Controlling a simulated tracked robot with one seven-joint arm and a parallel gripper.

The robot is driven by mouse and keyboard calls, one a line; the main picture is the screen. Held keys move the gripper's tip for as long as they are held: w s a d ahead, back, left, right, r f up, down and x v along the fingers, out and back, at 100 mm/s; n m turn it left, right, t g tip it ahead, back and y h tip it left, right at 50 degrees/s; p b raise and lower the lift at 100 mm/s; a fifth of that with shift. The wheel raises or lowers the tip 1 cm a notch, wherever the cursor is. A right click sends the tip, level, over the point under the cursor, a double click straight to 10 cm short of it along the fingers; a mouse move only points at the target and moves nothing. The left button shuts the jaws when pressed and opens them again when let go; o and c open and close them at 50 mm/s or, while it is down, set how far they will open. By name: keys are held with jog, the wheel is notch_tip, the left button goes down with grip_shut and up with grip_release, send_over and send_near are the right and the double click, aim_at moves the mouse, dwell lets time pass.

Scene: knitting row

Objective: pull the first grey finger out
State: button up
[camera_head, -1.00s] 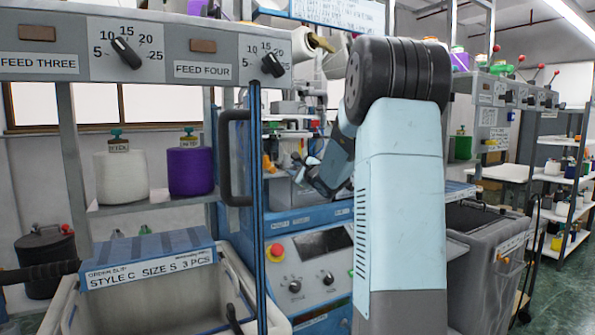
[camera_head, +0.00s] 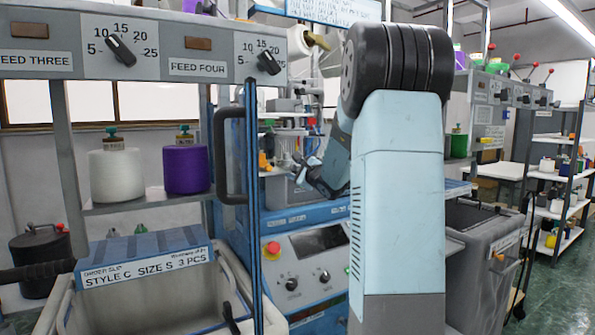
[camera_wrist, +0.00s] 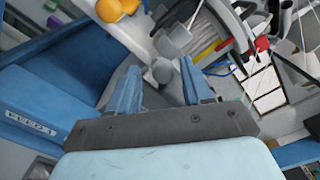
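My gripper (camera_wrist: 160,86) shows in the wrist view with its two blue fingers apart and nothing held between them. Just beyond the fingertips are grey rounded pieces, one nearer (camera_wrist: 162,71) and one farther (camera_wrist: 174,40). They look like the ends of grey fingers, but I cannot tell which is the first one. In the head view my gripper (camera_head: 318,178) is small, beside the blue knitting machine (camera_head: 300,216), above its control panel. My arm's large link hides part of the machine there. I see no contact between my gripper and the grey pieces.
A blue post with a black handle (camera_head: 233,155) stands left of the machine. An order bin (camera_head: 150,295) is in front at left, and a grey bin (camera_head: 478,250) is at right. Coloured parts, one yellow (camera_wrist: 208,50), crowd the area past my fingertips.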

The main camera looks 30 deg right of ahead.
jog(key=shift+s+d, duration=0.1)
jog(key=shift+s, duration=0.5)
jog(key=s, duration=1.2)
jog(key=shift+s+d, duration=0.15)
jog(key=shift+s, duration=0.15)
